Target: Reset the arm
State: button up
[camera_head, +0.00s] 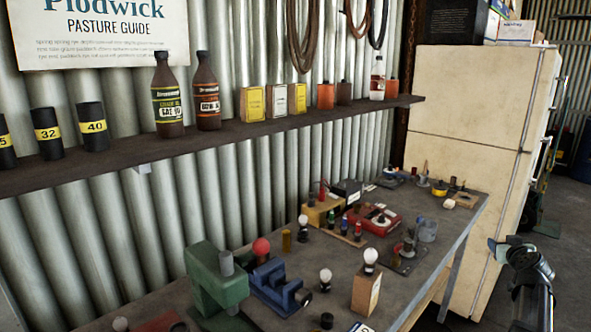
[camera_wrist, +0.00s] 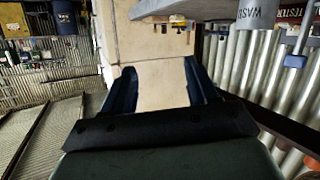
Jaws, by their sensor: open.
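My gripper (camera_head: 509,246) is at the right side of the head view, in front of the white fridge's lower part and apart from the workbench. In the wrist view my gripper (camera_wrist: 160,70) shows two dark fingers spread apart with nothing between them. The pale fridge surface lies behind that gap. My forearm comes up from the lower right of the head view.
A grey workbench (camera_head: 425,268) holds a green machine (camera_head: 215,282), a blue vise (camera_head: 275,287), bulbs and several small items. A dark shelf (camera_head: 225,138) with bottles and boxes runs along the corrugated wall. The fridge (camera_head: 475,110) stands beyond the bench. Floor shows at far right.

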jog(key=s+d+f+m+g, duration=0.2)
jog(key=s+f+m, duration=0.15)
jog(key=f, duration=0.95)
jog(key=s+a+f+n+g+y, duration=0.1)
jog(key=s+a+f+g+y, duration=0.25)
jog(key=a+f, duration=1.1)
jog(key=s+a+f+n+g+y, duration=0.1)
jog(key=s+a+f+g+y, duration=0.25)
jog(key=a+f, duration=1.1)
jog(key=s+a+f+n+g, duration=0.1)
jog(key=s+a+f+g, duration=0.1)
jog(key=s+a+f, duration=0.5)
jog(key=s+a+f+g, duration=0.3)
jog(key=s+a, duration=0.1)
jog(key=s, duration=0.6)
jog(key=s+a+f+n+g+h, duration=0.1)
jog(key=s+a+f+g, duration=0.2)
jog(key=s, duration=0.7)
jog(key=s+a+f+n+g+h, duration=0.1)
jog(key=s+a+f+g, duration=0.2)
jog(key=s, duration=0.7)
jog(key=shift+a+f+g, duration=0.3)
jog(key=shift+a, duration=0.8)
jog(key=shift+s, duration=0.1)
